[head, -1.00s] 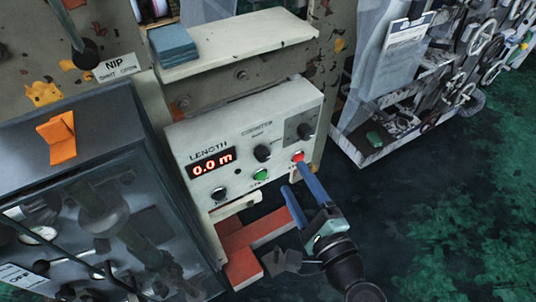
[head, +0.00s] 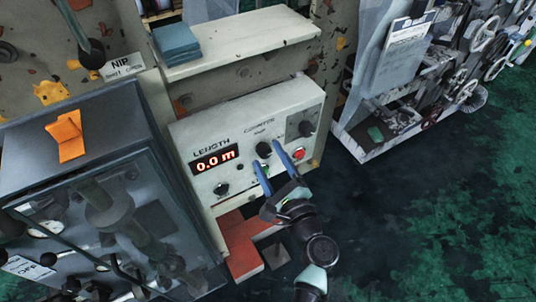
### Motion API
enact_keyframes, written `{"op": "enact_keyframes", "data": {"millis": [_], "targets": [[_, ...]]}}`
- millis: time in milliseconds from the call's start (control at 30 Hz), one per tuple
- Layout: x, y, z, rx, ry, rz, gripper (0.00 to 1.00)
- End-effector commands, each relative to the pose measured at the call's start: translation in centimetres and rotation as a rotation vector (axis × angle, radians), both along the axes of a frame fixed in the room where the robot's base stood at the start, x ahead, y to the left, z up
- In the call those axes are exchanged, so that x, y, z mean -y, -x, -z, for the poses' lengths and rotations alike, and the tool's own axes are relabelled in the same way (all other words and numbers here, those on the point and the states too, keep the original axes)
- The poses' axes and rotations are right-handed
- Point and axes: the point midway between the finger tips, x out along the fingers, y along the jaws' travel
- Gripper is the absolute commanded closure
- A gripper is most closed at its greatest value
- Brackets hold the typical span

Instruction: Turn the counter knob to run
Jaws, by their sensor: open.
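The counter panel (head: 200,138) is a pale box with a red "0.0 m" length display (head: 214,161). Below the word COUNTER is a round black knob (head: 264,149); its pointer setting is too small to read. My gripper (head: 266,152) is open, with its two blue fingers pointing up at the panel. In the picture the knob lies between the fingertips, one to its lower left and one to its right. I cannot tell whether they touch it. The green button (head: 265,168) below the knob is partly hidden by the fingers.
A shelf with blue cloths (head: 176,40) juts out above. A glazed cabinet (head: 95,215) stands left.

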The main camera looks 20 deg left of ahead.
Motion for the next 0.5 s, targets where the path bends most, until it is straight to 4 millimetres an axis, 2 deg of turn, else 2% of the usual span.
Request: {"op": "enact_keyframes", "data": {"millis": [100,400,500], "targets": [[-0.65,-0.53,-0.02,0.001,0.001,-0.001,0.29],[-0.77,-0.69,0.02,0.000,0.001,-0.001,0.29],[-0.76,-0.67,0.02,0.000,0.001,-0.001,0.45]]}}
